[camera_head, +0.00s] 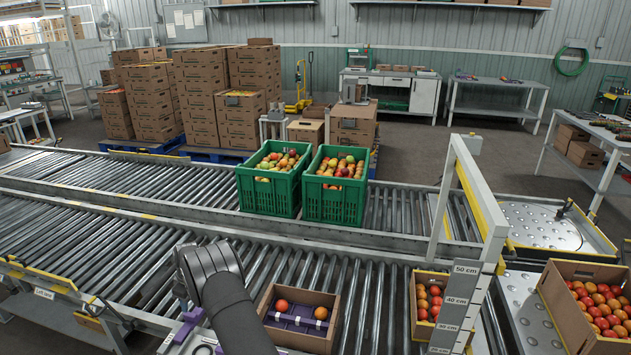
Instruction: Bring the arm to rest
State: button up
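My dark grey arm rises from the bottom edge, left of centre, and bends at a rounded joint over the near roller conveyor (90,235). I cannot make out my gripper or its fingertips in this view. Purple and pale parts show low beside the arm; I cannot tell what they belong to. Just right of the arm, an open cardboard box (330,341) holds a purple insert (297,322) with two orange-red tomatoes (281,305) in it, standing apart.
Two green crates (333,205) of mixed tomatoes stand on the far conveyor. A grey frame with a height scale (461,300) stands right, beside a small tomato box (416,279). A larger tomato box (556,309) is at the right edge. Left conveyor stretches are bare.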

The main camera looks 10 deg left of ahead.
aim_at(192, 313)
jog(key=shift+a+f, duration=0.15)
jog(key=shift+f, duration=2.2)
jog(key=shift+r, duration=0.1)
notch_tip(192, 313, up, 8)
jog(key=f, duration=1)
jog(key=shift+a+f, duration=0.2)
jog(key=shift+f, duration=0.05)
jog(key=shift+o, duration=0.5)
